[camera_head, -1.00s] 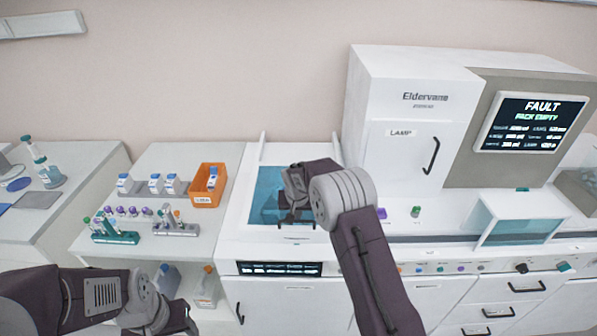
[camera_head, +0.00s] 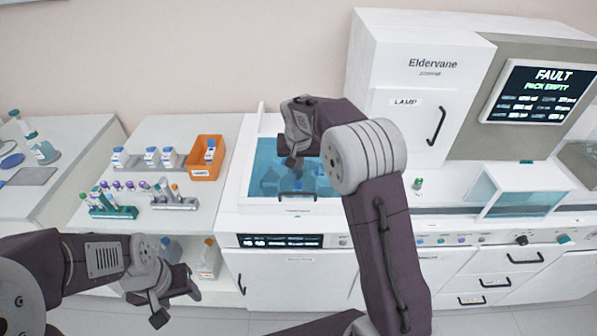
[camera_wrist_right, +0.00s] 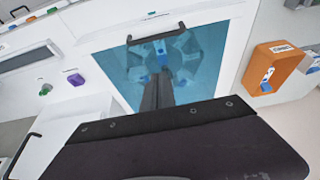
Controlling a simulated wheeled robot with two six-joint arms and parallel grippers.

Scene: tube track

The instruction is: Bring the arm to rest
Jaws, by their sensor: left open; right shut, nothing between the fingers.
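My right arm reaches over the blue see-through lid (camera_head: 322,185) of a white bench unit. My right gripper (camera_head: 291,160) is shut and empty, pointing down above the lid. In the right wrist view its dark fingers (camera_wrist_right: 158,92) lie together in front of the lid, and a rotor with a blue-and-white piece (camera_wrist_right: 161,50) shows through. Whether the fingers touch the lid cannot be told. My left gripper (camera_head: 176,304) is open and empty, low at the left, in front of the bench and above the floor.
An orange bin (camera_head: 206,158) with a bottle stands left of the lid, beside several white bottles (camera_head: 152,157). Tube racks (camera_head: 112,209) sit nearer the bench edge. At right, a tall white cabinet (camera_head: 410,85) carries a screen (camera_head: 537,95) reading FAULT, PACK EMPTY.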

